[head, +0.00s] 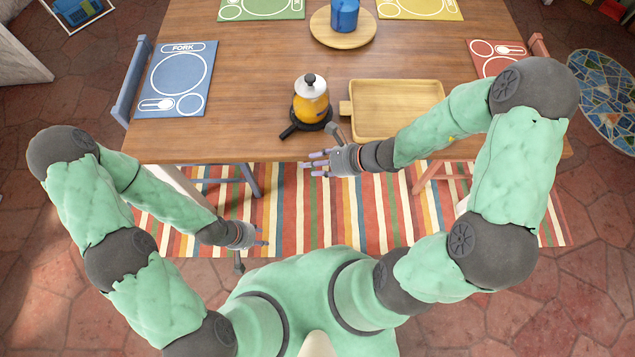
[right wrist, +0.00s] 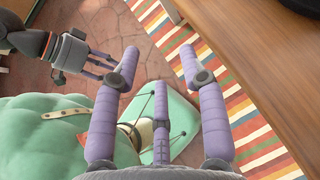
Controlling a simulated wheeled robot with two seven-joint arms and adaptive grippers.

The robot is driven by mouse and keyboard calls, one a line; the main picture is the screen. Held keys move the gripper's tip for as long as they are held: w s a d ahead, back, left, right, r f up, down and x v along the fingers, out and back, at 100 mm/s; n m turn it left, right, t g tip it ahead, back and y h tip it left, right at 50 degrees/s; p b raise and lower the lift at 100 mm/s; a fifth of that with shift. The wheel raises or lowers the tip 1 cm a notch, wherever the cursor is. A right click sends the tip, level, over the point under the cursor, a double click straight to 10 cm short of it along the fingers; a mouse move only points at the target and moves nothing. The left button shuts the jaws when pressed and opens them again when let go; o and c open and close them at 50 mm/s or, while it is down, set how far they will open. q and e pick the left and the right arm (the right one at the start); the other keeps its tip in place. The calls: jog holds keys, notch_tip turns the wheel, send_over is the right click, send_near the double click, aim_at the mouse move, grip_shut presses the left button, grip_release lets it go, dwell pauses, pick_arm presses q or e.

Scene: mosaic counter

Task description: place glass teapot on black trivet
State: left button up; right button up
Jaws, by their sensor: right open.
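The glass teapot (head: 311,98) has an orange-yellow body, a pale upper part and a black lid knob. It stands upright near the table's front edge. A flat round black piece with a short handle, which looks like the black trivet (head: 291,131), shows beneath it. The teapot seems to rest on it, though the contact is hidden. My right gripper (head: 322,153) is open and empty at the table's front edge, just in front of the trivet and apart from it. It is also open in the right wrist view (right wrist: 160,62). My left gripper (head: 250,246) is open and empty, low over the floor.
A wooden tray (head: 395,108) lies right of the teapot, near my right forearm. A blue cup (head: 344,15) stands on a round board (head: 342,39) farther back. A blue placemat (head: 177,80) and a red placemat (head: 497,56) lie at the sides. The table (head: 240,110) is clear left of the teapot.

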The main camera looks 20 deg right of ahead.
jog(key=s+f+n+g+h, duration=0.4)
jog(key=s+f+n+g, duration=0.3)
jog(key=s+f+n, duration=0.5)
notch_tip(320, 180, down, 6)
jog(key=w+a+n+t+h, duration=0.1)
jog(key=a+n, duration=0.1)
jog(key=n, duration=0.7)
jog(key=shift+w+a+f+t, duration=0.2)
jog(key=shift+w+a+t, duration=0.05)
jog(key=shift+w+t, duration=0.15)
